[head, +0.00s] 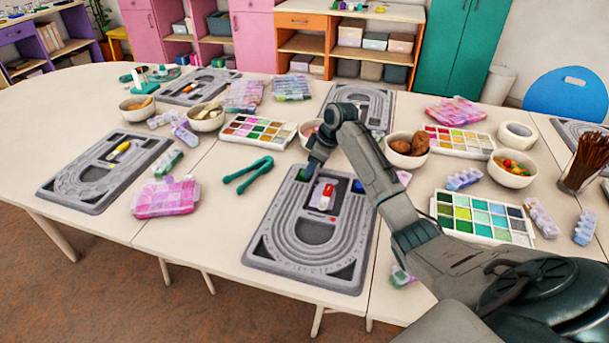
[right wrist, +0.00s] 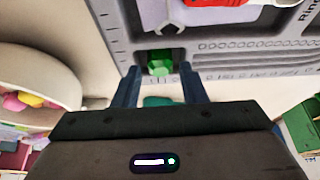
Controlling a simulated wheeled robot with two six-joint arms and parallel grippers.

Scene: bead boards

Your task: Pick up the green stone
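The green stone (right wrist: 158,62) is a small faceted piece in a dark square compartment at the edge of the grey bead board. In the head view the board (head: 268,240) is the one at the front middle, and my right gripper (head: 308,171) is over its far left corner. In the right wrist view my right gripper (right wrist: 159,80) is open, with one blue finger on each side of the stone and nothing held. I cannot tell whether the fingertips touch the board. My left gripper is not in view.
A red and white item (head: 323,195) lies in the board's middle compartment, and a blue piece (head: 358,187) sits at its far right. Green pliers (head: 248,174) lie to the left. A bowl of brown stones (head: 407,150) and a paint palette (head: 484,217) stand to the right.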

